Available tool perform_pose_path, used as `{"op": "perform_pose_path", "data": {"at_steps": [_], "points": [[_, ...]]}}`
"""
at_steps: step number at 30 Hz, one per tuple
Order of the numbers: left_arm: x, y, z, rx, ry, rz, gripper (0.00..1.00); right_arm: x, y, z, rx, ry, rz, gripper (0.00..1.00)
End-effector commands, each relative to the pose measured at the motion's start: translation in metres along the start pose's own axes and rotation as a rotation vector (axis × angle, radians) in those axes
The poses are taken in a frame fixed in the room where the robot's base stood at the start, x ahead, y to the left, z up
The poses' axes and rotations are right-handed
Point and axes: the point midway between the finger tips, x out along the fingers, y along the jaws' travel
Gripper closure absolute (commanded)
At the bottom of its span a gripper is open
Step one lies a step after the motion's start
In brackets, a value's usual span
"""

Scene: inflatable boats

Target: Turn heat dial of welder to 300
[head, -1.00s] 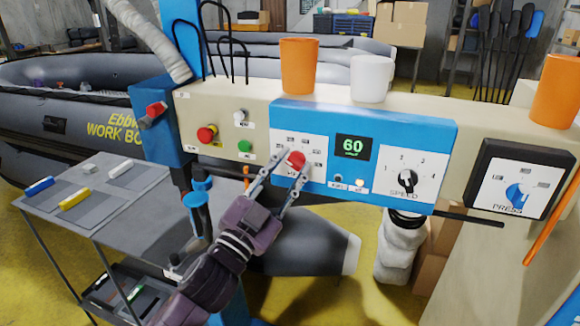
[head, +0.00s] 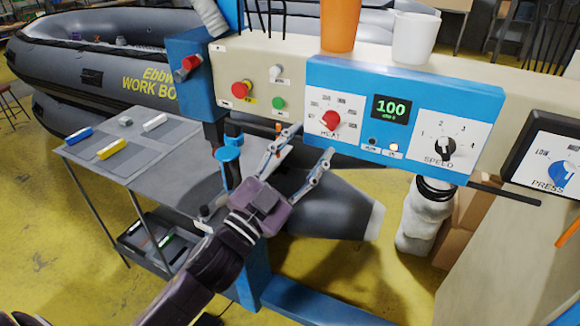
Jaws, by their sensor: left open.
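The welder's blue control panel (head: 350,73) faces me, with a red heat dial (head: 331,120) on a white plate at its left. Small marks ring the dial; they are too small to read. The green display (head: 391,108) reads 100. My left gripper (head: 314,141) is open and empty. Its two fingertips are just below the dial and apart from it, one low to the left and one directly below. My right gripper is not in view.
A black speed dial (head: 445,148) is at the panel's right, and a blue press dial (head: 563,173) is farther right. A red button (head: 241,90) and green button (head: 279,103) sit left. Orange (head: 340,25) and white (head: 414,38) cups stand on top. A grey table (head: 150,165) is at left.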

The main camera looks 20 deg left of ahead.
Motion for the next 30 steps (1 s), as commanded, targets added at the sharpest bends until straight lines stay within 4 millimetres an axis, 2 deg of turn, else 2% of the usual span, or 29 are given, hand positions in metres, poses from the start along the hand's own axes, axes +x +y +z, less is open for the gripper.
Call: {"op": "perform_pose_path", "data": {"at_steps": [6,12,18,30], "points": [[-0.035,0.0,0.001,0.0,-0.003,0.001,0.53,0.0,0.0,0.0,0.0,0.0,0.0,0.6],[-0.054,0.0,0.001,-0.001,-0.001,0.0,0.53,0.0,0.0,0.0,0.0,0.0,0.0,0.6],[-0.061,0.0,0.0,0.001,0.0,0.0,0.53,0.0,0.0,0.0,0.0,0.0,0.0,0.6],[-0.061,0.0,0.0,0.001,0.001,0.0,0.53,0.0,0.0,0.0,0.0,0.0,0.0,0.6]]}}
